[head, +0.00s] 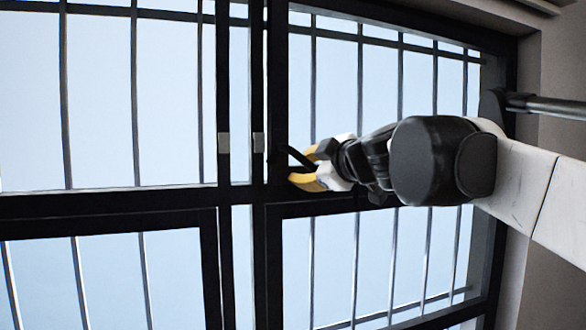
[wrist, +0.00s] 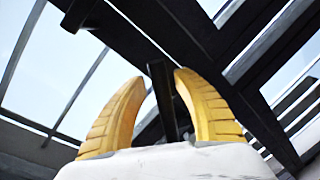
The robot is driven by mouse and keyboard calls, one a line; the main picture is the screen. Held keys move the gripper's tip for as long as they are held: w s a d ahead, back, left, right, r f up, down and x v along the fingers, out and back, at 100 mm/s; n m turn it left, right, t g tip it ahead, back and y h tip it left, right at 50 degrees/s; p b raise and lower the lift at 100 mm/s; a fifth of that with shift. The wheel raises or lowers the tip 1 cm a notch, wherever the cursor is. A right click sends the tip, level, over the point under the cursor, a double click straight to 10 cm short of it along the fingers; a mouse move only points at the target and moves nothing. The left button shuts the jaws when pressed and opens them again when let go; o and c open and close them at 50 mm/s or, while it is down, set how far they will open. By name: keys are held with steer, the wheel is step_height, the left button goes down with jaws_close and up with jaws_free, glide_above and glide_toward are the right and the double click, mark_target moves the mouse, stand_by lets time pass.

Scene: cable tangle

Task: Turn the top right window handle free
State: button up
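The top right window (head: 277,95) has a black frame and looks shut in the head view. Its slim black handle (head: 299,157) sticks out from the frame's lower left part, tilted down to the right. My gripper (head: 310,167) comes in from the right, with its yellow fingers apart above and below the handle's end. In the wrist view the handle (wrist: 163,92) stands between the two fingers of my gripper (wrist: 161,76), nearer the right one. A gap shows at the left finger; contact on the right cannot be told. The handle's lower end is hidden behind the gripper's pale body.
Dark vertical bars (head: 357,75) cross the panes. Two small grey fittings (head: 223,143) sit on the frames left of the handle. A lower right window (head: 340,208) lies below the crossbar. A grey rail (head: 548,104) is at the right wall, above my arm.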

mark_target(316, 166)
steer(key=v, duration=0.8)
steer(key=shift+s, duration=0.1)
